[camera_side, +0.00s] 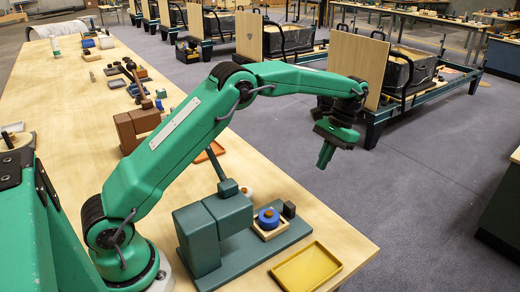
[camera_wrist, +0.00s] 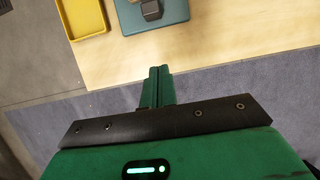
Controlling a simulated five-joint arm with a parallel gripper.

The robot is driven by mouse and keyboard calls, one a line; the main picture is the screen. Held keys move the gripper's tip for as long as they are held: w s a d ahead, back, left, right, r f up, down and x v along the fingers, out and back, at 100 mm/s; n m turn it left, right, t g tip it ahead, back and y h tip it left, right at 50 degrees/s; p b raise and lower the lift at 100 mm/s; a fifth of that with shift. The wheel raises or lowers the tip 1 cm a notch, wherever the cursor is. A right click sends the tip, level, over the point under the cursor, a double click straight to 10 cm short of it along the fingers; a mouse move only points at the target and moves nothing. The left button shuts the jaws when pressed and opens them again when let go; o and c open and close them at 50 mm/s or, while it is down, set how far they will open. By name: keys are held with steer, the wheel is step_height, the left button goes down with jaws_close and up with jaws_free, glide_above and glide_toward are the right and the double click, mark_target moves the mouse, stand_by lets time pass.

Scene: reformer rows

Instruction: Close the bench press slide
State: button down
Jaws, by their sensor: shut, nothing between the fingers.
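The bench press (camera_side: 215,225) is a dark grey-green block with a lever on a flat base plate, near the front of the wooden table. On its plate lies a light wooden frame, seemingly the slide (camera_side: 267,234), with a blue round piece holding an orange-brown top (camera_side: 268,217). A small dark block (camera_side: 289,210) stands at the plate's right end; it also shows in the wrist view (camera_wrist: 151,9). My gripper (camera_side: 324,160) is shut and empty, pointing down in the air to the right of and above the press. Its closed fingers show in the wrist view (camera_wrist: 160,70). The press body is outside that view.
A yellow tray (camera_side: 306,268) lies in front of the press, near the table edge; the wrist view also shows it (camera_wrist: 82,17). Small items stand farther back along the table (camera_side: 60,95). Reformer rows (camera_side: 405,75) stand beyond open grey floor.

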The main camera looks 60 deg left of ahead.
mark_target(270, 212)
steer(key=x, duration=1)
steer(key=shift+s+d, duration=0.15)
steer(key=shift+s+r, duration=0.1)
steer(key=shift+s, duration=1.8)
steer(key=s, duration=1)
steer(key=shift+s, duration=0.1)
